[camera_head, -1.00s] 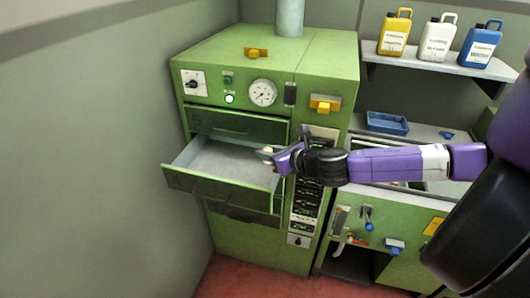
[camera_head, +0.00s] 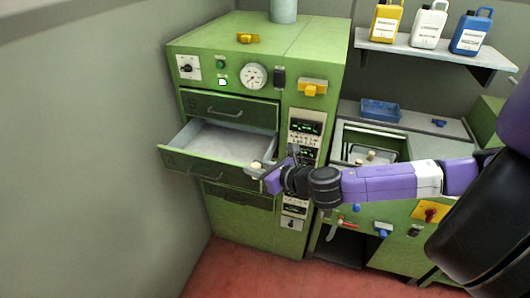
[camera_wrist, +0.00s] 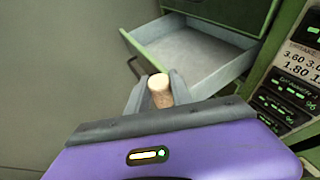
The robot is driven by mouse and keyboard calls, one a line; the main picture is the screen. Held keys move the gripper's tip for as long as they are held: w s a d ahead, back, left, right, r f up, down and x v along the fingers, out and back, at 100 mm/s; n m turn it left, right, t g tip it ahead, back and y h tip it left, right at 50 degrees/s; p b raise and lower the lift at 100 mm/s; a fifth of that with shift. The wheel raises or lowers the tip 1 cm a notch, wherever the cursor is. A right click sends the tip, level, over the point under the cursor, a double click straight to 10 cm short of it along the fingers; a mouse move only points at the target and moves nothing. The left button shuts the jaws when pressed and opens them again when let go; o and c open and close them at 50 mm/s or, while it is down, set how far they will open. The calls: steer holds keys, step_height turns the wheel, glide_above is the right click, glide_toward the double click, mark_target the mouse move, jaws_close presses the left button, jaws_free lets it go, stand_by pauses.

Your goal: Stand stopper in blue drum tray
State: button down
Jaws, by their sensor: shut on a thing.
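My gripper (camera_wrist: 155,95) is shut on a cork stopper (camera_wrist: 160,91), which sticks up between the two fingers in the wrist view. In the head view the stopper (camera_head: 256,165) shows small and pale at the fingertips of my gripper (camera_head: 262,170). It is by the front right corner of an open green drawer (camera_head: 190,164). A blue tray (camera_head: 381,111) lies on the counter at the back right, well apart from my gripper. I cannot tell whether anything lies in it.
The drawer belongs to a green cabinet (camera_head: 230,45) and looks empty inside. Right of it is a counter with a sunken basin (camera_head: 400,140) holding a small cork-coloured object (camera_head: 371,155). Yellow, white and blue (camera_head: 471,32) jugs stand on a shelf above.

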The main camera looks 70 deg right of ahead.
steer(key=w+a+f+n+y, duration=0.1)
steer(key=a+f, duration=0.4)
steer(key=a, duration=0.6)
steer(key=w+a+f+n+y, duration=0.1)
steer(key=a+f, duration=0.4)
steer(key=a, duration=0.6)
steer(key=w+a+f+n+y, duration=0.2)
steer(key=w+a+f, duration=0.2)
steer(key=a, duration=0.7)
steer(key=shift+w+a+f+t+y, duration=0.2)
steer(key=shift+f+t+y, duration=0.2)
steer(key=shift+f, duration=0.1)
